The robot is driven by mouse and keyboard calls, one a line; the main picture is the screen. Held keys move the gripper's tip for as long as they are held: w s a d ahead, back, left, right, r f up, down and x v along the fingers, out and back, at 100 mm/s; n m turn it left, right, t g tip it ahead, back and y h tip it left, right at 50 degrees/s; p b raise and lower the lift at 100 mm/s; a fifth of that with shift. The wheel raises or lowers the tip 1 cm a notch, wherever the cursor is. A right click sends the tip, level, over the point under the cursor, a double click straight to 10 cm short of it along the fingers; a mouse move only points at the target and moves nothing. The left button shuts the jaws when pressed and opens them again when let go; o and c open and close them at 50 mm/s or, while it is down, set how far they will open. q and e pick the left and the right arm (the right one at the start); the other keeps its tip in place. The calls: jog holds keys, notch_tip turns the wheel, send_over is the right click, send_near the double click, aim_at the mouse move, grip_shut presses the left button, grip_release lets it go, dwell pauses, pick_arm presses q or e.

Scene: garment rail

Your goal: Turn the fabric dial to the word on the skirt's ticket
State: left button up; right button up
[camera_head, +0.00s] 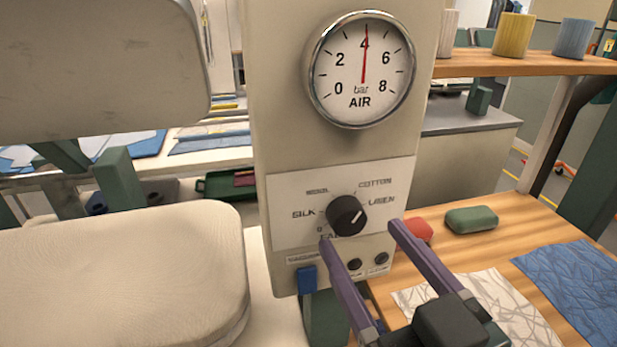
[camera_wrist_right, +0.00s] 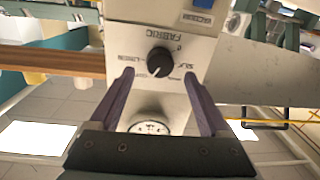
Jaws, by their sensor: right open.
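The fabric dial (camera_head: 347,215) is a black round knob on a white label plate (camera_head: 287,200) of the beige column. It also shows in the wrist view (camera_wrist_right: 160,60). Its white mark points to the upper right in the head view, on the side of COTTON and LINEN; I cannot tell exactly which. WOOL and SILK stand on the left side. My right gripper (camera_head: 360,234) is open, with its purple fingers apart in front of the panel, just below the knob; it holds nothing. My left gripper is not in view. I see no skirt or readable ticket.
An AIR gauge (camera_head: 362,69) sits above the dial. A blue switch (camera_head: 307,280) and small black knobs (camera_head: 354,264) are below it. A padded pressing board (camera_head: 120,275) lies left. A wooden table (camera_head: 505,238) at right bears green and red blocks and cloth pieces.

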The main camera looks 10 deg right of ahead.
aim_at(352, 222)
jog(key=shift+w+a, duration=0.15)
jog(key=shift+w, duration=1.5)
jog(key=shift+c, duration=0.2)
grip_shut()
